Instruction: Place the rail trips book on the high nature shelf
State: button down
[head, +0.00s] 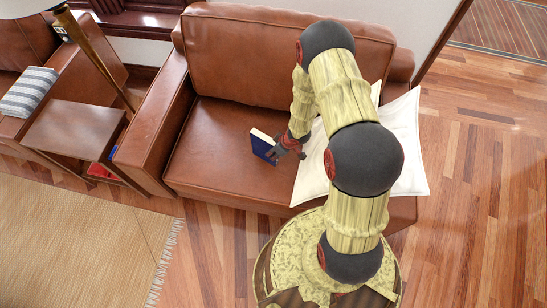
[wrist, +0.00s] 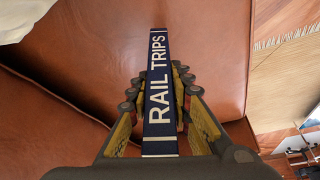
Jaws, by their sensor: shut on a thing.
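The rail trips book (head: 262,145) is dark blue with white pages and stands upright over the seat of the brown leather armchair (head: 225,150). In the wrist view its spine, lettered RAIL TRIPS (wrist: 160,95), runs between the two fingers. My gripper (head: 287,148) is shut on the book, with a finger on each side of it, and it also shows in the wrist view (wrist: 160,118). I cannot tell whether the book touches the seat. The high nature shelf is not in view.
A white cushion (head: 404,150) lies at the chair's right side. A small brown side table (head: 75,130) stands left of the chair, near a floor lamp (head: 95,55). A striped cushion (head: 28,92) is on another seat. A woven rug (head: 75,245) covers the lower left; wood floor is clear at right.

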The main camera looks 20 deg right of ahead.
jog(key=shift+f+b, duration=0.65)
jog(key=shift+f, duration=0.9)
jog(key=shift+f, duration=0.15)
jog(key=c, duration=1.7)
grip_release()
jog(key=shift+o, duration=0.4)
